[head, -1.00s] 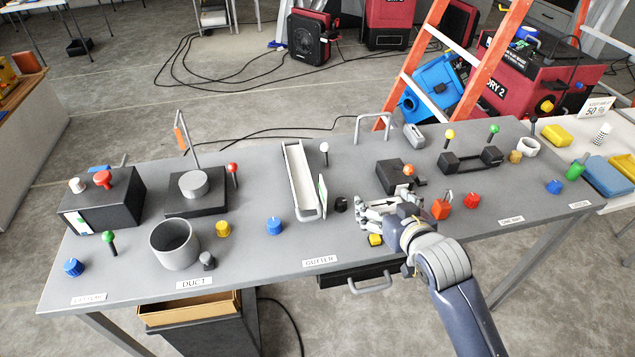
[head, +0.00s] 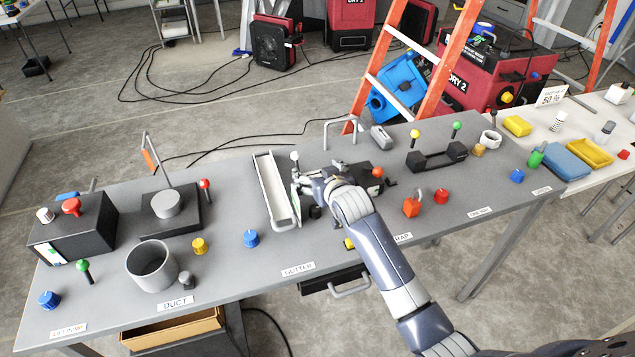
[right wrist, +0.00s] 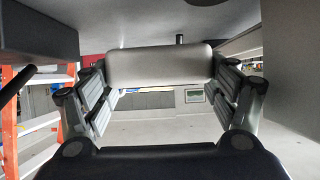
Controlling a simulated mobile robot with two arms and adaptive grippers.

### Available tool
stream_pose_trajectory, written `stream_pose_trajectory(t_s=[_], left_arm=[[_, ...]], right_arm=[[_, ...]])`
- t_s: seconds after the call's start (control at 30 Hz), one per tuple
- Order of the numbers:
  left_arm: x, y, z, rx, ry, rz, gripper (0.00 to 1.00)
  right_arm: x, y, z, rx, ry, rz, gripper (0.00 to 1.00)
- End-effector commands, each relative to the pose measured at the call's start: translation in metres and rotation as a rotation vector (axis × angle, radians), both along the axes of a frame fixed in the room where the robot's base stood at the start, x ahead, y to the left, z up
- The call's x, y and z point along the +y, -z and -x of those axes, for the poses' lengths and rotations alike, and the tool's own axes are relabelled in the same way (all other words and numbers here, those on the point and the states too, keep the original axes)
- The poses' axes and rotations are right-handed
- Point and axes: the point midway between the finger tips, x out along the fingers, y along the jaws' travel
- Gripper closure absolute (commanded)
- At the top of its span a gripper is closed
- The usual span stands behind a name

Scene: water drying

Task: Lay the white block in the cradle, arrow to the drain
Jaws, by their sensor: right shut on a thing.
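My right gripper (head: 308,188) is over the table just right of the white gutter channel (head: 268,190). It is shut on the white block (right wrist: 160,66), a pale block with rounded ends, which lies across between the two fingers in the right wrist view. No arrow shows on the face I see. In the head view the fingers mostly hide the block. A black cradle with two raised ends (head: 437,160) stands empty farther right on the table, behind the ONE-WAY label. I cannot make out the drain. My left gripper is not in view.
Beside the cradle stand yellow-knobbed (head: 415,134) and green-knobbed (head: 457,126) levers. A white-knobbed lever (head: 295,157) stands close to the gripper. The table's front right is fairly clear.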

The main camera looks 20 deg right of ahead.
Motion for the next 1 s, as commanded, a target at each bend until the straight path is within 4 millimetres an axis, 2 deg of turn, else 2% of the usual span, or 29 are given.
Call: stream_pose_trajectory(t_s=[0.07, 0.3, 0.73, 0.77, 1.0], left_arm=[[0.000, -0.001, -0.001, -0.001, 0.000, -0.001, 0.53], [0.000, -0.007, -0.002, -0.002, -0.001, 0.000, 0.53], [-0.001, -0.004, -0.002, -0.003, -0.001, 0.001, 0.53], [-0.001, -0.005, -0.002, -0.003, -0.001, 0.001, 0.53], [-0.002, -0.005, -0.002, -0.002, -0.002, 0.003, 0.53]], right_arm=[[0.001, 0.002, -0.002, 0.001, 0.000, 0.000, 0.45], [0.001, 0.032, -0.001, 0.002, 0.000, 0.001, 0.45], [0.001, 0.040, -0.001, 0.000, 0.000, 0.001, 0.45], [0.000, 0.039, -0.001, 0.000, 0.000, 0.001, 0.14], [0.000, 0.039, -0.001, 0.000, 0.000, 0.001, 0.12]])
